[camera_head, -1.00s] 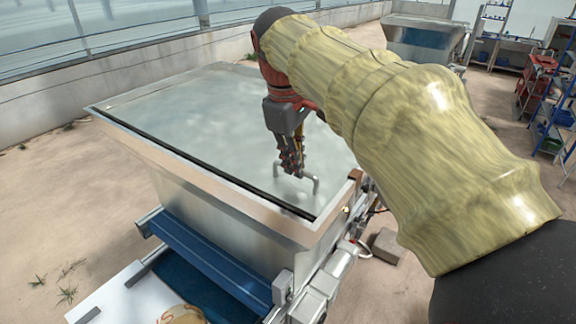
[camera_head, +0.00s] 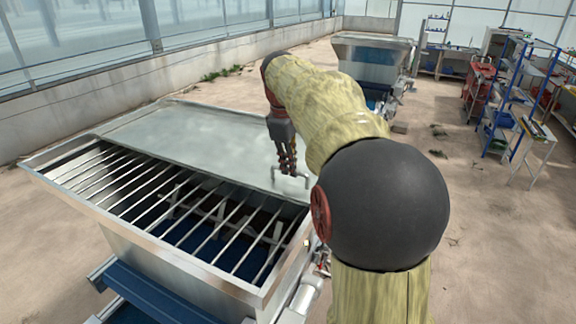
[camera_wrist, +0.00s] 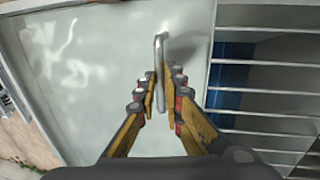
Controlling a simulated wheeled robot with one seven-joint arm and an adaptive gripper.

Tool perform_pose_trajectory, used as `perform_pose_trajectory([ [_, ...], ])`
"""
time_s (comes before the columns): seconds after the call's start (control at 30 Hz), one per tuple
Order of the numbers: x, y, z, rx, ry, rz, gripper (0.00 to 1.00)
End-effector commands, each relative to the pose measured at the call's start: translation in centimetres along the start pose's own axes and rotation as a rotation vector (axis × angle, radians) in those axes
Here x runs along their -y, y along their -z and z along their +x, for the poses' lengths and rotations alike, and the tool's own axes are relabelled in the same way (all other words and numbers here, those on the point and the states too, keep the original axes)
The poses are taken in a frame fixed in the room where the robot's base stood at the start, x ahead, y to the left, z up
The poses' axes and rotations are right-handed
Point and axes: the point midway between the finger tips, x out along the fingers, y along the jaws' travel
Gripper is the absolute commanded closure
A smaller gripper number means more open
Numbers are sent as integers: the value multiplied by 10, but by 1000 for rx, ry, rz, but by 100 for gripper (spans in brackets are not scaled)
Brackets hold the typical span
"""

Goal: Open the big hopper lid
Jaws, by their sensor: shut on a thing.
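The big hopper lid (camera_head: 200,135) is a flat grey metal sheet. It lies over the far part of the hopper (camera_head: 70,200), and the near part is uncovered, showing a grid of metal bars (camera_head: 180,205). The lid's handle (camera_head: 291,180) is a bent metal bar near its right front corner; it also shows in the wrist view (camera_wrist: 159,60). My gripper (camera_head: 288,172) is at the handle from above. In the wrist view my gripper's fingers (camera_wrist: 164,100) are closed around the near part of the handle. The grid bars (camera_wrist: 265,75) lie right of the lid edge there.
A second hopper (camera_head: 372,60) stands at the back. A low concrete wall (camera_head: 90,105) runs behind the hopper on the left.

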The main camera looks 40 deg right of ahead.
Motion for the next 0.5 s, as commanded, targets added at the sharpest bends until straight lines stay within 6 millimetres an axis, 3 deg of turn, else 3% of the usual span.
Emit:
perform_pose_trajectory([
  [0.4, -2, 0, 0, -1, -1, 0, 100],
  [0.43, -2, 0, 0, -1, -1, 0, 89],
  [0.5, -1, 0, 0, -1, -1, 0, 85],
])
